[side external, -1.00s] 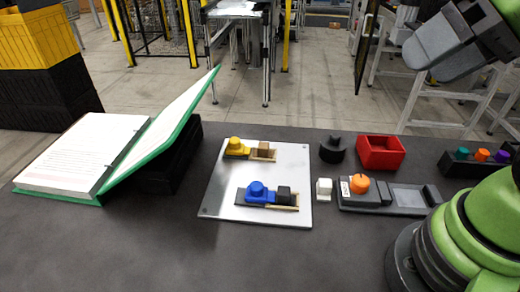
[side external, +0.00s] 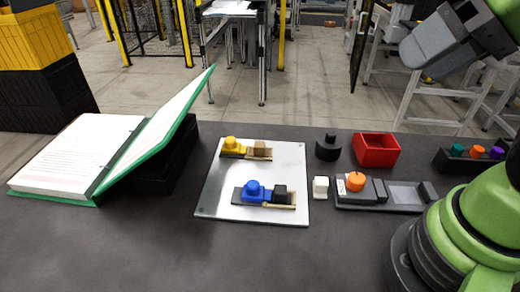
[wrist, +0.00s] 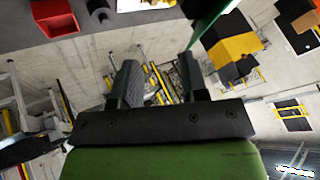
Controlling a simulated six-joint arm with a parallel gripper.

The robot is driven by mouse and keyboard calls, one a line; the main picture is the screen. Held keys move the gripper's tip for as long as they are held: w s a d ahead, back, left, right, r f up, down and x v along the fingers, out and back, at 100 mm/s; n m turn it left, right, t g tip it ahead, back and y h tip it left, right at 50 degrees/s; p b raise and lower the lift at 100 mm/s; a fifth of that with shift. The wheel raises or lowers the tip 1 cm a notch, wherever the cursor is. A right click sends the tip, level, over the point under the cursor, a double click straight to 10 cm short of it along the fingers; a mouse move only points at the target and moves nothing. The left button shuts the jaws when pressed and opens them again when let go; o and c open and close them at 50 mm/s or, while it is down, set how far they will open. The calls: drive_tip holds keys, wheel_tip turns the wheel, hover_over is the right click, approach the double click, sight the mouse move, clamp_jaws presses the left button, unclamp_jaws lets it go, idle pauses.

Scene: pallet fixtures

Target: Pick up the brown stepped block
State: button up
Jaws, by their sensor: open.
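The brown stepped block (side external: 260,149) sits on the white plate (side external: 220,190), in the right part of the upper holder, right beside a yellow stepped block (side external: 232,146). My gripper (side external: 420,60) is high at the upper right of the side view, well apart from the block and the plate. In the wrist view my gripper (wrist: 160,78) has its two dark fingers spread, with nothing between them. The brown block is not visible in the wrist view.
A blue block (side external: 253,191) and a black block (side external: 281,193) share the lower holder. A red bin (side external: 376,151), black part (side external: 328,149), white block (side external: 321,187) and grey fixture with an orange knob (side external: 356,182) stand to the right. An open green binder (side external: 150,152) leans at left.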

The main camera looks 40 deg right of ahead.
drive_tip(key=w+f+m+g+h, duration=0.1)
drive_tip(key=w+m+g+h, duration=0.1)
drive_tip(key=w, duration=0.7)
drive_tip(key=m+g+h, duration=0.2)
drive_tip(key=m+h, duration=0.1)
hover_over(260, 142)
drive_tip(key=s+a, duration=0.2)
wheel_tip(260, 142, down, 23)
drive_tip(key=shift+s+r, duration=0.1)
drive_tip(key=shift+s, duration=0.05)
drive_tip(key=shift+w+d+x, duration=0.1)
drive_tip(key=shift+w+x, duration=0.1)
drive_tip(key=shift+x, duration=1.25)
drive_tip(key=shift+w+d+x, duration=0.1)
drive_tip(key=shift+w+x, duration=0.05)
drive_tip(key=shift+x, duration=1.3)
drive_tip(key=shift+r, duration=0.2)
drive_tip(key=c, duration=0.7)
